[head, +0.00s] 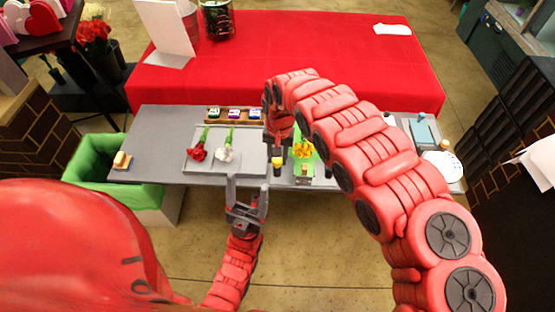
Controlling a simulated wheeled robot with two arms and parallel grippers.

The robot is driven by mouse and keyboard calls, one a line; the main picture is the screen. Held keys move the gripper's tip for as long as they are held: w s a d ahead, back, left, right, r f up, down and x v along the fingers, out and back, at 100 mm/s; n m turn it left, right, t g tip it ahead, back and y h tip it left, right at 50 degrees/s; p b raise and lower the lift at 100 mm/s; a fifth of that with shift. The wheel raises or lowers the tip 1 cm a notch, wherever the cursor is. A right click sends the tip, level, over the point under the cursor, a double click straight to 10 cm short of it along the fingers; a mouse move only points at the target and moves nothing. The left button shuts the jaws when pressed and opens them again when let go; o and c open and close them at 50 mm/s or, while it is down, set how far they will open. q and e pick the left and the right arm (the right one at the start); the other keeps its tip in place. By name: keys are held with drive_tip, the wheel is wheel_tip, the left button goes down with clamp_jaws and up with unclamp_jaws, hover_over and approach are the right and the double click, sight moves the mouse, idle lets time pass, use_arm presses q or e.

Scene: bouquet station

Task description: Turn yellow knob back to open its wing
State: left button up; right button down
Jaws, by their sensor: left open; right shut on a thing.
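The yellow knob (277,160) is small and sits near the front edge of the grey table, left of a green stand with yellow flowers (302,149). My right gripper (277,150) reaches down from above and is shut on the knob; its own wrist hides much of the contact. The wing is too small to make out, so I cannot tell how it stands. My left gripper (247,186) is open and empty, fingers pointing at the table's front edge, below and left of the knob.
A red flower (196,153) and a white flower (225,153) lie on a light tray (199,133). A rack with several small coloured blocks (234,114) stands behind. A green-lined bin (93,161) is at left. The red-covered table (310,50) lies beyond.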

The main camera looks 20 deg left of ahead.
drive_tip(key=shift+w+f+n+b, duration=0.15)
drive_tip(key=shift+n+b, duration=0.35)
drive_tip(key=shift+n, duration=0.4)
drive_tip(key=n+b, duration=0.2)
drive_tip(key=n, duration=0.1)
drive_tip(key=shift+n+b, duration=0.75)
drive_tip(key=shift+n, duration=0.25)
drive_tip(key=c, duration=0.5)
unclamp_jaws()
drive_tip(key=shift+r, duration=0.25)
